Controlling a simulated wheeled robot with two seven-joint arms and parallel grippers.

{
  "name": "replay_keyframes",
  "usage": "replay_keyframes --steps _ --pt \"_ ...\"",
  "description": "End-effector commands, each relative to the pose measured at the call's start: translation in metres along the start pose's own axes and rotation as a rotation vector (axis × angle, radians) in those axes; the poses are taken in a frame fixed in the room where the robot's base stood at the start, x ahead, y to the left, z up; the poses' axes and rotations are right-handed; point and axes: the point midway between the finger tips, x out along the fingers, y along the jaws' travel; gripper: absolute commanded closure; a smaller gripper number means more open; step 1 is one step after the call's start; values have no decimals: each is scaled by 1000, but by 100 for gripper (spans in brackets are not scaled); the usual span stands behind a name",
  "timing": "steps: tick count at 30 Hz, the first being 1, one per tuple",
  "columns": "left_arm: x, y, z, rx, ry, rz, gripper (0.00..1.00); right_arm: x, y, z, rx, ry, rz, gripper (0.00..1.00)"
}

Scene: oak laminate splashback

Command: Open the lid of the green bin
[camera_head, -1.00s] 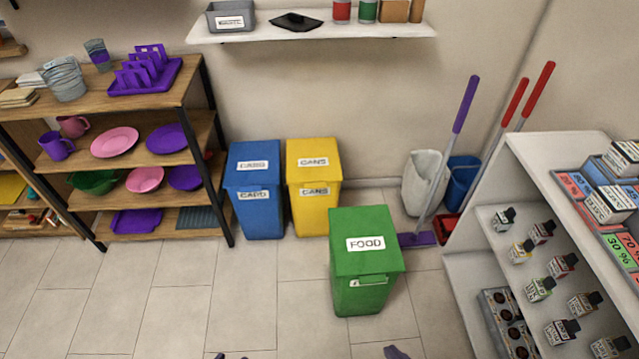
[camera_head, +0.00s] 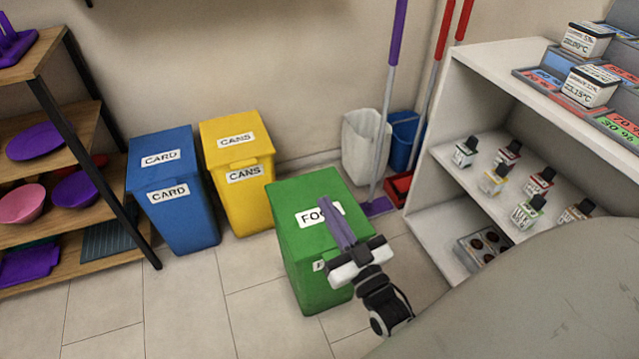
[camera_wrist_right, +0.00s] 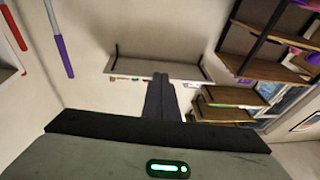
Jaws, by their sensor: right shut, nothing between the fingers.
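The green bin (camera_head: 291,262) stands on the tiled floor in the middle of the head view. Its lid (camera_head: 290,195) is down and carries a FOOD label, partly hidden by my right gripper. My right gripper (camera_head: 336,212) appears in front of the lid's right side, its fingers together and empty, pointing up in the picture. I cannot tell whether it touches the lid. In the right wrist view the closed fingers (camera_wrist_right: 161,95) point toward the wall, with no bin in sight. My left gripper is not in view.
A blue CARD bin (camera_head: 183,218) and a yellow CANS bin (camera_head: 246,202) stand left of the green bin. A white shelf unit (camera_head: 440,150) with small bottles is at the right. A purple-handled mop (camera_head: 388,95) stands behind. Floor in front is clear.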

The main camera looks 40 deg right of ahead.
Motion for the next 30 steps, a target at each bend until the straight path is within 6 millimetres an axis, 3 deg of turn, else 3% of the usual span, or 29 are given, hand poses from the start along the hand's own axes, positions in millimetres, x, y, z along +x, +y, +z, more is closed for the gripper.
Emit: replay_keyframes --steps 1,3,10,14,30 --pt "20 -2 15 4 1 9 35 -2 7 20 -3 61 25 100" --pt "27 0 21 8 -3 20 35 -2 16 21 -8 134 54 100" --pt "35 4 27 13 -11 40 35 -2 30 16 -22 260 103 100" --pt "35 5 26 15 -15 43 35 7 32 10 -24 273 107 100" --pt "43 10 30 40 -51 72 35 107 42 -17 -23 270 106 100"
